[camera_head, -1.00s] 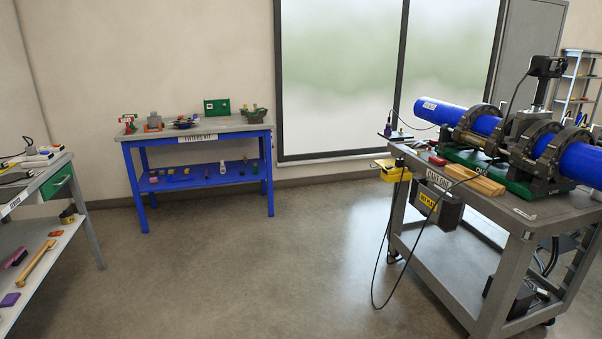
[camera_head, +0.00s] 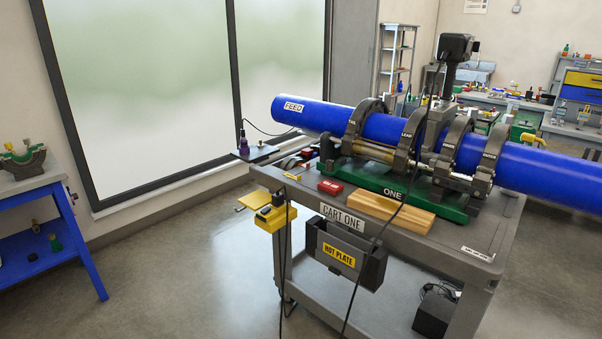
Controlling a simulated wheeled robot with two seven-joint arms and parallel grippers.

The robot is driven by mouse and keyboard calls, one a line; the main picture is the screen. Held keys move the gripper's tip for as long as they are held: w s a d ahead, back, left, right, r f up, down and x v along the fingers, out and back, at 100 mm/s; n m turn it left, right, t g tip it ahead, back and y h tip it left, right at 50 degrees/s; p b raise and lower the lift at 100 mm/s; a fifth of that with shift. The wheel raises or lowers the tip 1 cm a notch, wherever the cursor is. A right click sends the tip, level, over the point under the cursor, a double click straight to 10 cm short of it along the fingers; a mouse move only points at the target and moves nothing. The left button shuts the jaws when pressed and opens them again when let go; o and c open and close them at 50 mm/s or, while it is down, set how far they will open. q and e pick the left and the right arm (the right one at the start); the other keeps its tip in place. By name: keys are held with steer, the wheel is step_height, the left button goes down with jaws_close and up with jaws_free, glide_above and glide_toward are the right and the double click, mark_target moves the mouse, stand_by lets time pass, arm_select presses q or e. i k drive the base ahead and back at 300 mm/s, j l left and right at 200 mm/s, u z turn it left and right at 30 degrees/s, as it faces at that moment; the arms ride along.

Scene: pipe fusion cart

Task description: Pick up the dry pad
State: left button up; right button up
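I cannot single out the dry pad in this view. The cart (camera_head: 470,244) labelled CART ONE stands ahead, near the middle. A small red block (camera_head: 331,187) lies on its top by the near left part. A wooden block (camera_head: 390,211) lies to the right of it. A flat yellow piece (camera_head: 253,201) sticks out at the cart's left side, beside a yellow and black box (camera_head: 276,214). Neither of my grippers is in view.
A blue pipe (camera_head: 345,121) labelled FEED lies in clamps on a green base (camera_head: 395,185). A HOT PLATE holder (camera_head: 345,252) and dark cables hang on the cart's front. A blue table (camera_head: 40,195) stands at left. The floor between them is clear.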

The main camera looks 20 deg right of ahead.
mark_target(331, 188)
steer(key=i+j+z, duration=0.15)
steer(key=i+z, duration=0.35)
steer(key=i+j+z, duration=0.35)
steer(key=i+z, duration=0.15)
steer(key=i+j+z, duration=0.5)
steer(key=i+j, duration=0.05)
steer(key=j, duration=0.05)
